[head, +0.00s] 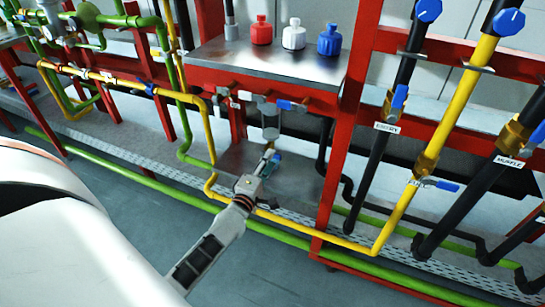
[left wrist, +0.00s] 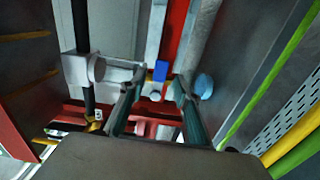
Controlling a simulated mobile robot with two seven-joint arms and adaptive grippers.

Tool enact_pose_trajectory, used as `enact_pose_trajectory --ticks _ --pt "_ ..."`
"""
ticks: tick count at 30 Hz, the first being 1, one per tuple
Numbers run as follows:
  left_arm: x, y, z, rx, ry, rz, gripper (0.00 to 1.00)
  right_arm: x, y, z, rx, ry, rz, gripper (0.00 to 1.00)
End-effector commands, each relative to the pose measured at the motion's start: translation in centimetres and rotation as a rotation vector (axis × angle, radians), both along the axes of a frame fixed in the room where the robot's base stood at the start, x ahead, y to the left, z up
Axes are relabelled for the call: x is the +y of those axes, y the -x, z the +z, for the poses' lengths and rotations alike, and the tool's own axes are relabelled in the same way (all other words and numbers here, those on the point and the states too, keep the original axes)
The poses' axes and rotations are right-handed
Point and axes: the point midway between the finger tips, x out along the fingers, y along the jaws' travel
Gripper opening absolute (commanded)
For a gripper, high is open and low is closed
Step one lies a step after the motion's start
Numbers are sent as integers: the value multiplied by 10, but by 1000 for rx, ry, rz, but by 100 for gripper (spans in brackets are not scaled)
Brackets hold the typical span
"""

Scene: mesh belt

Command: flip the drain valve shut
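My left gripper (head: 269,161) reaches in from the lower left, below a clear bowl (head: 270,125) hanging under the steel shelf. In the left wrist view its two dark fingers (left wrist: 157,100) stand apart, with nothing held between them. A small blue lever-like piece (left wrist: 160,71) shows in the gap, beyond the fingertips; it looks like the drain valve's handle, but I cannot be sure. A pale blue round part (left wrist: 203,86) is just right of the right finger. In the head view the fingertips hide the valve area, so contact cannot be told. My right gripper is not in view.
Red (head: 262,30), white (head: 294,34) and blue (head: 330,39) bottles stand on the steel shelf (head: 225,58). A red post (head: 345,120) is right of the gripper. Yellow (head: 330,236) and green (head: 110,165) pipes run low nearby. Blue-handled valves (head: 399,97) are farther right.

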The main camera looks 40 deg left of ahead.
Motion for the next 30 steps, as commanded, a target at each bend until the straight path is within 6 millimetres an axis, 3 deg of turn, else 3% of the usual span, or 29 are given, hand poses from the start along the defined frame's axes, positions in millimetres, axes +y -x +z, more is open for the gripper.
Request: enact_pose_trajectory --ticks 6,12,18,30 --pt "-10 46 -1 3 0 0 32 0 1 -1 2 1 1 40" --pt "-17 72 0 1 -1 0 32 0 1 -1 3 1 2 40" --pt "-20 82 0 0 -1 0 32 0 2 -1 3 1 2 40" --pt "-19 82 0 0 -1 0 32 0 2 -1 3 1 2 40"
